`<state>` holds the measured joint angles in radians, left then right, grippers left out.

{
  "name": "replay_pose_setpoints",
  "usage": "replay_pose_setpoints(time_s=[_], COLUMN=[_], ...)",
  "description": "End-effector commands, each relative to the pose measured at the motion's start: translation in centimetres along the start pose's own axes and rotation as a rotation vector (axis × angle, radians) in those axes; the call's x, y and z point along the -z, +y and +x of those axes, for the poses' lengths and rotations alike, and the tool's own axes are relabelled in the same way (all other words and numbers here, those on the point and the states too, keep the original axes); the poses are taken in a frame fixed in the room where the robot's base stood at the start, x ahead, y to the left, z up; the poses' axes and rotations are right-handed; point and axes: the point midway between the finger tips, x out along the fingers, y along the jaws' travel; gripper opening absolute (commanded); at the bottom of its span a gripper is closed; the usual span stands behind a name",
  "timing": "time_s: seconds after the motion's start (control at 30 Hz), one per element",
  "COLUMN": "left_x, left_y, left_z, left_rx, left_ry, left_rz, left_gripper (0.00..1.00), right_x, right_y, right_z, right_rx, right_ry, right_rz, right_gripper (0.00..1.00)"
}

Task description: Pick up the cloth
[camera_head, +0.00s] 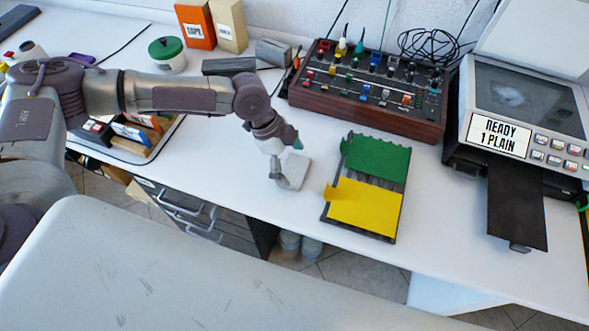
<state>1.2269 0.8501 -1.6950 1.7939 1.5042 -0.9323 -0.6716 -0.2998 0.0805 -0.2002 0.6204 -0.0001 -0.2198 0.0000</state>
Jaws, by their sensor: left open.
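A small pale grey folded cloth (296,168) lies on the white desk, left of the green and yellow rack. My left arm reaches in from the left, and my left gripper (281,172) points down at the cloth's left side. The gripper is open. Its fingers partly cover the cloth, and I cannot tell whether they touch it. My right gripper is not in view.
The dark rack with green and yellow sheets (366,208) lies right of the cloth. A mixer console (372,90) stands behind, and a printer (520,130) is at the right. A tray of small boxes (130,134) sits under my arm. Clear desk lies behind the cloth.

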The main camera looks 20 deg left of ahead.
Motion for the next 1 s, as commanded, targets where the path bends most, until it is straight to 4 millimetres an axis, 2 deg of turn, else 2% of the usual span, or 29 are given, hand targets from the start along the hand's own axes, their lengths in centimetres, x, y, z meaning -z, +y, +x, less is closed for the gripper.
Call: replay_pose_setpoints(time_s=[0.1,0.37,0.57,0.6,0.87,1.0], left_x=[0.0,0.0,0.0,0.0,0.0,0.4], left_y=[0.0,0.0,0.0,0.0,0.0,0.0], left_z=[1.1,1.2,1.2,1.2,1.1,0.2], left_rx=[-0.001,0.001,0.001,0.001,0.001,0.002], left_ry=[0.000,0.001,0.001,0.001,0.001,0.002], left_rz=[-0.001,-0.003,-0.003,-0.002,-0.002,-0.002], left_gripper=[1.00,0.98,0.65,0.64,0.64,0.64], right_x=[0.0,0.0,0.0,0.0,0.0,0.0], right_y=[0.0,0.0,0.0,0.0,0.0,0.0], right_z=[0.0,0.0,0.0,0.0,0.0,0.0], right_rx=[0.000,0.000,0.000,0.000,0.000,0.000], right_ry=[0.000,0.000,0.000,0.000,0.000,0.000], right_rz=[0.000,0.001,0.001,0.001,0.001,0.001], right_gripper=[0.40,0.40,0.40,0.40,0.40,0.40])
